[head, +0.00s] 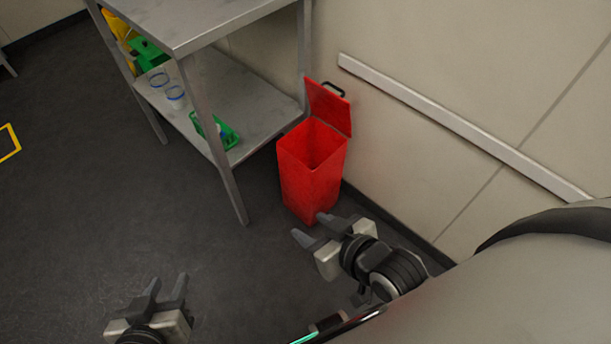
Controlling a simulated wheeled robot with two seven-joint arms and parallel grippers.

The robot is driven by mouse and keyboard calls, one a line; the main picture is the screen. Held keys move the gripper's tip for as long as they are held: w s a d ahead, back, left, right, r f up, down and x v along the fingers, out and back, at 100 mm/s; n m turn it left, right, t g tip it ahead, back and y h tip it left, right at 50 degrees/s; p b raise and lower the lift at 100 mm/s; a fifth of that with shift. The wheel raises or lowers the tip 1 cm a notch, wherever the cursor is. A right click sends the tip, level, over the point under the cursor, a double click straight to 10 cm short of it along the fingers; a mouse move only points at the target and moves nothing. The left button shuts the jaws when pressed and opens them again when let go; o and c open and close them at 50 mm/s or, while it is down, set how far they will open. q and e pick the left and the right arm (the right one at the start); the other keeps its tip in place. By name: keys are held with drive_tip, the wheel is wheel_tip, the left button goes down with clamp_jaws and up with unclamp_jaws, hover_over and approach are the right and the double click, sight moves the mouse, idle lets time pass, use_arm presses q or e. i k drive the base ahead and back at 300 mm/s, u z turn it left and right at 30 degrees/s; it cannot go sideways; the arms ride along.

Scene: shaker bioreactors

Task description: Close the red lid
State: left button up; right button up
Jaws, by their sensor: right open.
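The red lid (329,107) stands open and upright at the back of the red bin (311,182), close to the wall. A black handle (334,89) sits at its top edge. The bin's opening faces up and its inside looks empty as far as I can see. My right gripper (311,228) is open and empty, in front of the bin's lower part in the picture; I cannot tell whether it touches. My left gripper (167,287) is at the lower left, apart from the bin, with its fingers spread and nothing between them.
A steel table (205,19) stands left of the bin, its leg (228,180) near it. Its lower shelf (225,80) holds a green basket (222,138), blue-rimmed clear containers (175,95) and green and yellow items. A wall rail (450,120) runs right of the lid.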

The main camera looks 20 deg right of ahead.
sight(328, 106)
drive_tip(key=u, duration=1.2)
drive_tip(key=k, duration=0.45)
drive_tip(key=z, duration=1.2)
drive_tip(key=i, duration=1)
